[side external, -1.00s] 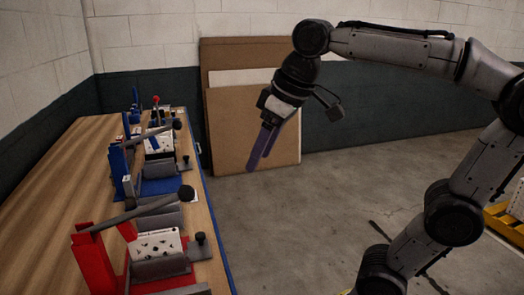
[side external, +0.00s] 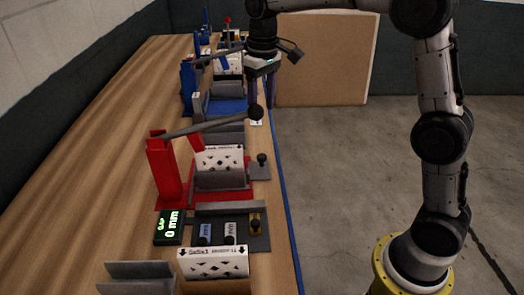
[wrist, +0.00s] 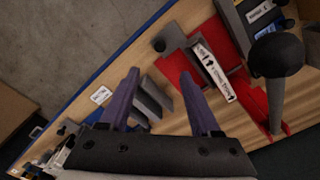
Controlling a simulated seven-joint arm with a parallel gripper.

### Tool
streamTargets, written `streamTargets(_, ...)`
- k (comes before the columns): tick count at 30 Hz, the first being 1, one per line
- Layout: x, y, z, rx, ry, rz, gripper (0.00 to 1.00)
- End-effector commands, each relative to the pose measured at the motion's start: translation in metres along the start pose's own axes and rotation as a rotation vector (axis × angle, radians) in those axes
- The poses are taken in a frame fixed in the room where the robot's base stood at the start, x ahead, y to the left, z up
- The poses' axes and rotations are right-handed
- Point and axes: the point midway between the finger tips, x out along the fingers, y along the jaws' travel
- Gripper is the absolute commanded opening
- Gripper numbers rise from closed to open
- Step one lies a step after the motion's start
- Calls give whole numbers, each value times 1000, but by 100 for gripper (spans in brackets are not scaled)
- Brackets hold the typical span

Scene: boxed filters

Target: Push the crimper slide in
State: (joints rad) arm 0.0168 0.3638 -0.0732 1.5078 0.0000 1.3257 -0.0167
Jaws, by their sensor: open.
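The red crimper (side external: 165,172) stands on the table, with a long grey lever (side external: 205,127) ending in a black ball. A white patterned box (side external: 220,158) sits in it. Its grey slide (side external: 260,171) with a black knob (side external: 262,158) is at the table's right edge; the knob also shows in the wrist view (wrist: 159,45). My gripper (side external: 259,105) points down near the table edge, behind the red crimper. In the wrist view its purple fingers (wrist: 159,74) are apart with nothing held. The knob is beyond the fingertips, apart from them.
A blue crimper (side external: 188,87) and other stations stand farther back. In front are a display (side external: 170,228) reading "0 mm", a dark tray (side external: 258,242) with small items, and another patterned box (side external: 213,263). Grey blocks (wrist: 153,95) lie near my fingers. The table's left side is clear.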

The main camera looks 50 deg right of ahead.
Motion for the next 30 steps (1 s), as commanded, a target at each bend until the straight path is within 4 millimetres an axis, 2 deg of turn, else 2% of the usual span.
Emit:
streamTargets(8, 29, 0, 0, 0, -22, 0, 64)
streamTargets(21, 112, 0, 2, 0, -23, 0, 64)
streamTargets(27, 137, 0, 2, 0, -19, 0, 64)
streamTargets(30, 143, 0, 2, 0, -18, 0, 64)
